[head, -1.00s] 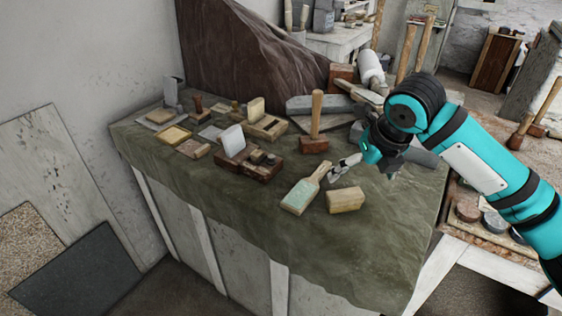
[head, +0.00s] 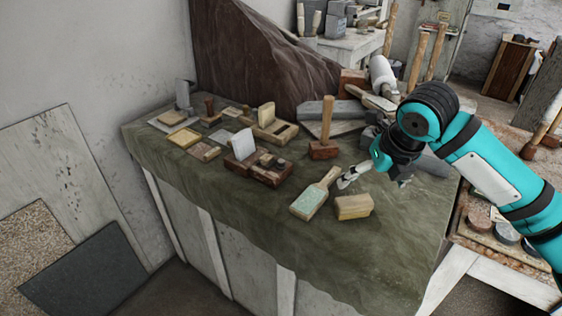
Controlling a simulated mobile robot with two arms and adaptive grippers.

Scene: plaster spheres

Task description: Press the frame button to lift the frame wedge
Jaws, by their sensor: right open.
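Several small wooden devices stand on the cloth-covered bench in the head view. A pale wooden frame (head: 286,130) holds an upright cream wedge (head: 266,115). In front of it, a dark brown base (head: 268,176) carries a pale upright plate (head: 243,144) and small round knobs (head: 279,163). Which part is the frame button I cannot tell at this size. My right gripper (head: 372,183) is open and empty above the bench's right part, apart from these devices and to their right. My left gripper is not in view.
A wooden mallet (head: 325,148), a green-faced paddle (head: 309,202) and a wooden block (head: 353,207) lie between or near the devices and my right gripper. A brown draped mass (head: 255,65) rises behind. The bench's front cloth (head: 370,255) is clear.

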